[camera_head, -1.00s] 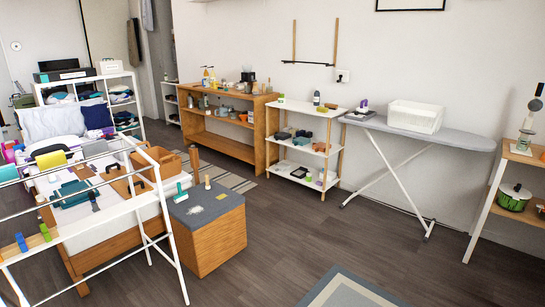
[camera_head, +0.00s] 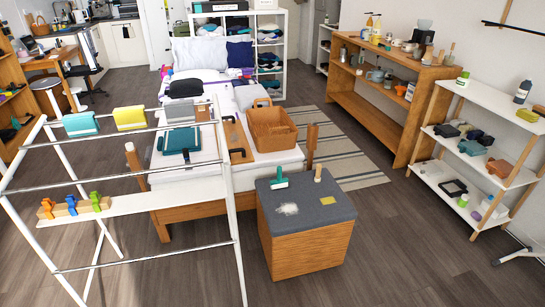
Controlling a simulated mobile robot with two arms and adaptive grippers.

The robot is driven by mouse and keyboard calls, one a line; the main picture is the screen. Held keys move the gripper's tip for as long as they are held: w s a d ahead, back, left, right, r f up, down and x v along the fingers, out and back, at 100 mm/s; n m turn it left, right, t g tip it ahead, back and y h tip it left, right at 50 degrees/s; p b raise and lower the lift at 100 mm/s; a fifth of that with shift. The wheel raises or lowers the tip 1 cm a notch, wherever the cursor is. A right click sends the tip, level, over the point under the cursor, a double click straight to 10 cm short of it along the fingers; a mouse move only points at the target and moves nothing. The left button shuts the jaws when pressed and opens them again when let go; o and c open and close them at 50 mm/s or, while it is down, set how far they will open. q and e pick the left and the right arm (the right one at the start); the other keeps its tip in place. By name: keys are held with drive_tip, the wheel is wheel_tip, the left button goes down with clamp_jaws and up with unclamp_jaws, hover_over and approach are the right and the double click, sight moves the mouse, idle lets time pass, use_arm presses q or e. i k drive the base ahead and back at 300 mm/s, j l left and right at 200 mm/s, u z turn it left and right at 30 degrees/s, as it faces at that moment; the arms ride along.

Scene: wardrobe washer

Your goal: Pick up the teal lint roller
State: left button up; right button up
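A teal lint roller (camera_head: 279,180) with a light handle lies or stands on the grey top of a wooden box-like ottoman (camera_head: 306,231), near its back left. A pale patch (camera_head: 288,209), perhaps lint, is on the same grey top in front of it. A small wooden-looking upright object (camera_head: 318,174) stands to its right at the back edge. Neither of my grippers shows in the head view.
A white drying rack (camera_head: 236,250) stands left of the ottoman. A bed with a wicker basket (camera_head: 272,127) is behind. A wooden shelf (camera_head: 390,100) and a white shelf (camera_head: 476,93) line the right wall. Floor in front and right is free.

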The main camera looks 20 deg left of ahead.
sight(280, 182)
drive_tip(key=i+l+u, duration=0.15)
drive_tip(key=i+u, duration=0.25)
drive_tip(key=i+l+u, duration=0.2)
drive_tip(key=u, duration=0.2)
drive_tip(key=i+l+u, duration=0.2)
drive_tip(key=l+u, duration=0.2)
drive_tip(key=i+l+u, duration=0.2)
drive_tip(key=l+u, duration=0.2)
drive_tip(key=i+l+u, duration=0.1)
drive_tip(key=l+u, duration=0.3)
